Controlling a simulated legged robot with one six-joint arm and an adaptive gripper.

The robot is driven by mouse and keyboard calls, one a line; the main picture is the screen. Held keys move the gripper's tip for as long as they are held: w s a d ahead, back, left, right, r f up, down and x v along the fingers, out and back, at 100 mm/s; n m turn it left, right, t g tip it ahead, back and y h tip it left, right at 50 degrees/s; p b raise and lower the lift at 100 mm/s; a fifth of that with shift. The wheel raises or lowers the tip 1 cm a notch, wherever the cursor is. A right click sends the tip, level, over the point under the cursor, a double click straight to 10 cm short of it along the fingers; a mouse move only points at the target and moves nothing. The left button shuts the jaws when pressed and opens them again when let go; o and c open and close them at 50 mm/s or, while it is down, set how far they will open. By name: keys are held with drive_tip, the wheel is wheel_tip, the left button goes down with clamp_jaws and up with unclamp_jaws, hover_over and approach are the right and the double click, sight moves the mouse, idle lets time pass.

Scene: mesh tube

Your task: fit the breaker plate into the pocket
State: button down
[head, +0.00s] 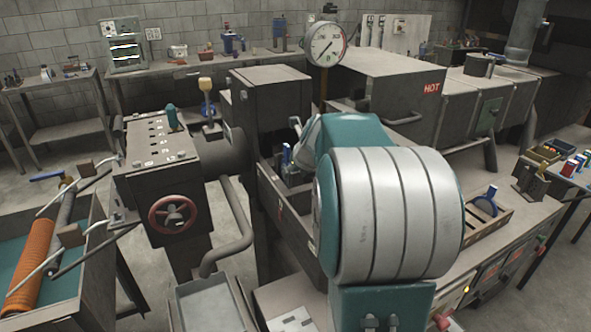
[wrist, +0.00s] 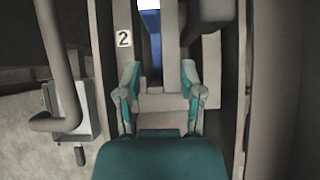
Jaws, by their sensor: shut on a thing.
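In the wrist view the two teal fingers of my gripper (wrist: 160,85) stand on either side of a grey stepped piece (wrist: 165,103). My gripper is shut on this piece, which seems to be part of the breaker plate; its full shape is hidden. A blue upright part (wrist: 150,45) shows just beyond the fingers, by a "2" label (wrist: 124,39). I cannot tell whether it touches the held piece. In the head view a blue part (head: 287,155) stands in the machine's opening, left of my arm. My arm hides most of my gripper there, and I cannot make out the pocket.
Grey walls (wrist: 222,65) rise close on both sides of the fingers. A red handwheel (head: 173,214) and a bent pipe (head: 232,235) are on the machine's left. The large housing behind is marked HOT (head: 432,87).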

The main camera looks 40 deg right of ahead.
drive_tip(key=shift+f, duration=0.1)
drive_tip(key=shift+c, duration=1)
unclamp_jaws()
drive_tip(key=shift+o, duration=0.3)
drive_tip(key=shift+f, duration=0.1)
drive_tip(key=shift+f, duration=0.1)
drive_tip(key=v, duration=1.2)
drive_tip(key=shift+a, duration=0.1)
